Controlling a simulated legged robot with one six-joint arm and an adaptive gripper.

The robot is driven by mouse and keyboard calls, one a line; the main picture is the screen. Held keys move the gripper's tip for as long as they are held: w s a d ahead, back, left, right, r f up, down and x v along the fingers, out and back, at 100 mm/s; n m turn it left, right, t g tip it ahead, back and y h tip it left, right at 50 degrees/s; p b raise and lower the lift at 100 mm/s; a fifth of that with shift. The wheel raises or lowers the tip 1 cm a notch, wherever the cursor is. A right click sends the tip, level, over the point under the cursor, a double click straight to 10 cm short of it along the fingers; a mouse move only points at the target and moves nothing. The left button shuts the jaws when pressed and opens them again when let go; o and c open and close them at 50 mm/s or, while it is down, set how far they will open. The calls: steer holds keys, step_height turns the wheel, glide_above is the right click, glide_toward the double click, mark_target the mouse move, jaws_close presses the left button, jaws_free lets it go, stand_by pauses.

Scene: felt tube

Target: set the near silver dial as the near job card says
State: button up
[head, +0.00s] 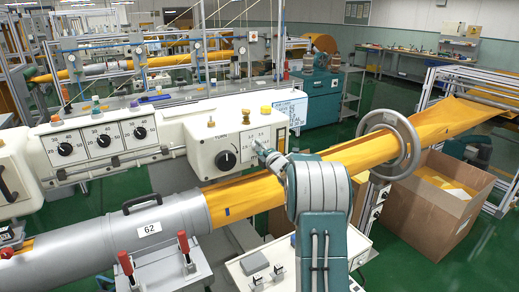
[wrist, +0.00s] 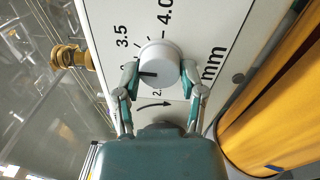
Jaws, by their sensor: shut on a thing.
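The near silver dial (wrist: 158,58) is a round, pale knob on a white panel in the wrist view. My gripper (wrist: 160,71) is shut on it, one finger on each side of its rim. A dark pointer line on the dial points to the left of the picture. Printed marks around it include 3.5, 4.0 and "mm"; a lower mark is partly hidden. In the head view my gripper (head: 264,152) is at the right part of the white control box (head: 205,141) and mostly hides the dial. A blue and white card (head: 291,108) stands behind the box; its writing is too small to read.
A yellow felt tube (head: 244,196) runs just below, from a grey cylinder (head: 150,232) through a metal ring (head: 391,146). A cardboard box (head: 430,210) stands at right.

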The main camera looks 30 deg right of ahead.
steer(key=n, duration=0.3)
steer(key=f+n, duration=0.1)
steer(key=n, duration=0.2)
steer(key=shift+n, duration=0.3)
stand_by(0.4)
steer(key=o, duration=1.2)
steer(key=shift+c, duration=0.2)
steer(key=shift+r, duration=0.15)
steer(key=shift+r, duration=0.1)
steer(key=shift+s, duration=0.2)
steer(key=s, duration=1.1)
steer(key=shift+s+a+f, duration=0.15)
steer(key=shift+s+f, duration=0.05)
steer(key=shift+f, duration=0.2)
